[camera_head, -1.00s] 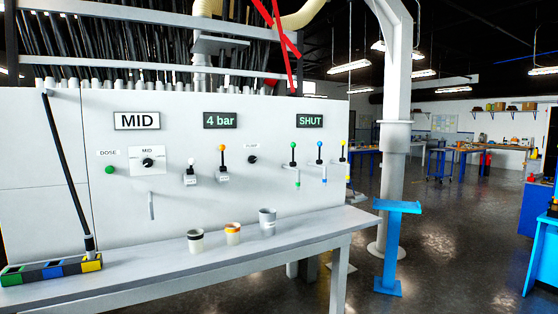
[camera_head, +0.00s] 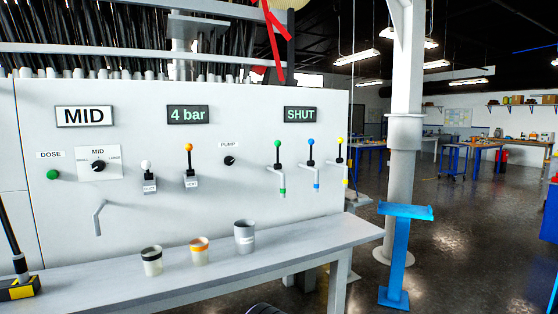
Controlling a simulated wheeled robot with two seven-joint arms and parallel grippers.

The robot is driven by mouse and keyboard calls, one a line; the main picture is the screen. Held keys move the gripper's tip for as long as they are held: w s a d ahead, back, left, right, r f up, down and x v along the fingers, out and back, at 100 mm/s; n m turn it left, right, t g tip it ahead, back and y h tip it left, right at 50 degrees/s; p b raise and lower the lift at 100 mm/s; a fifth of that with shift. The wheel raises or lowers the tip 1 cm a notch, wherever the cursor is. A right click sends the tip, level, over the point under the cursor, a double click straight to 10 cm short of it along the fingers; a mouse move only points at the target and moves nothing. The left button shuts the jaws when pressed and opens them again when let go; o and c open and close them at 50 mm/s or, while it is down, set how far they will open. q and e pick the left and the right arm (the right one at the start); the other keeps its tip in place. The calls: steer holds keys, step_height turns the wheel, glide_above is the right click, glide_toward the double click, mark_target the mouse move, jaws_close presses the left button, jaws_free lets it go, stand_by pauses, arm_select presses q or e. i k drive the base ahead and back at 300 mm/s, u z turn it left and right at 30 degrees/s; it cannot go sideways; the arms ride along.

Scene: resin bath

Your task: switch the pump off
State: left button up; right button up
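The pump switch (camera_head: 230,160) is a small black round knob on the white panel (camera_head: 340,215), under a label reading PUMP (camera_head: 228,145). It sits between the orange-topped lever (camera_head: 189,165) on its left and the green-topped valve lever (camera_head: 278,165) on its right. The knob's exact setting is too small to read. Neither of my grippers shows clearly. A dark rounded piece at the bottom edge, near the middle, may be part of me.
A grey bench (camera_head: 130,285) runs below the panel, with three cups, the nearest to the pump being a grey cup (camera_head: 244,237). A blue stand (camera_head: 401,255) and a white column (camera_head: 404,150) are to the right. Signs read MID, 4 bar and SHUT.

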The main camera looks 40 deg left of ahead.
mark_target(229, 160)
steer(key=u, duration=0.1)
steer(key=i, duration=0.85)
steer(key=u, duration=0.45)
